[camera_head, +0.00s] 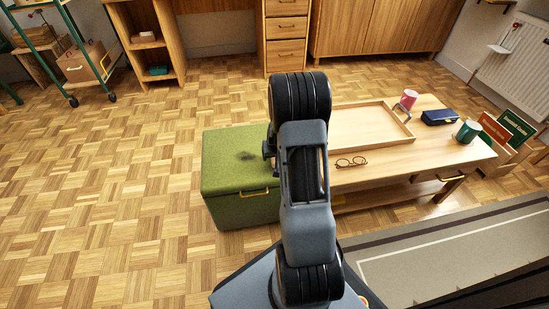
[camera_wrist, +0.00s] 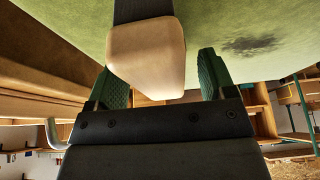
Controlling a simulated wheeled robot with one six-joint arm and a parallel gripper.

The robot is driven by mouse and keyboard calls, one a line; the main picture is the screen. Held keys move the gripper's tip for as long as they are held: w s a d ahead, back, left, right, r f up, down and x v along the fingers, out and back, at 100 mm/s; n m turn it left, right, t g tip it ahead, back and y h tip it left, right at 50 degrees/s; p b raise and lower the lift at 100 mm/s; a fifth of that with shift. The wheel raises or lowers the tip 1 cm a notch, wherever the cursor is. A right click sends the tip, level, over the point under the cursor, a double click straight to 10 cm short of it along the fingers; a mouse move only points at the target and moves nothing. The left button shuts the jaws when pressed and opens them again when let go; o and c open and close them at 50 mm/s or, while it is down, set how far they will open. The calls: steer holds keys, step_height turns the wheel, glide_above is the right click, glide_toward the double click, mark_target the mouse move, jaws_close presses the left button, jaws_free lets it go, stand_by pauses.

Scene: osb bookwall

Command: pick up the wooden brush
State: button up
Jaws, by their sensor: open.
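A pale wooden block with a dark band running up from it, which looks like the wooden brush (camera_wrist: 145,58), shows large in the wrist view in front of the green box top. My gripper (camera_wrist: 160,68) is open, with one green-padded finger on each side of the block. A gap shows between the block and the right finger; the left finger is partly behind the block's edge, and I cannot tell if they touch. In the head view my arm hides the brush and most of the gripper over the green box (camera_head: 222,180).
A low wooden table (camera_head: 440,155) stands right of the green box. It holds a tray (camera_head: 408,133), glasses (camera_head: 351,162), a pink mug (camera_head: 409,98), a blue case (camera_head: 438,117) and a teal mug (camera_head: 468,131). The floor at left is clear.

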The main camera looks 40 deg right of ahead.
steer(key=shift+f, duration=0.15)
steer(key=shift+c, duration=0.3)
steer(key=c, duration=1.1)
step_height(320, 180, up, 4)
steer(key=p, duration=0.3)
steer(key=s+r, duration=0.1)
steer(key=s+r+p, duration=0.1)
steer(key=r, duration=0.1)
steer(key=s+r, duration=0.2)
steer(key=shift+s+a+r+p, duration=0.15)
steer(key=shift+a+p, duration=0.1)
steer(key=shift+p, duration=0.15)
steer(key=s+r, duration=0.1)
steer(key=s, duration=0.2)
steer(key=s+a+r, duration=0.1)
steer(key=s, duration=0.2)
steer(key=s+r, duration=0.2)
steer(key=s, duration=0.1)
steer(key=shift+s+a+r, duration=0.1)
steer(key=shift+s+a, duration=0.15)
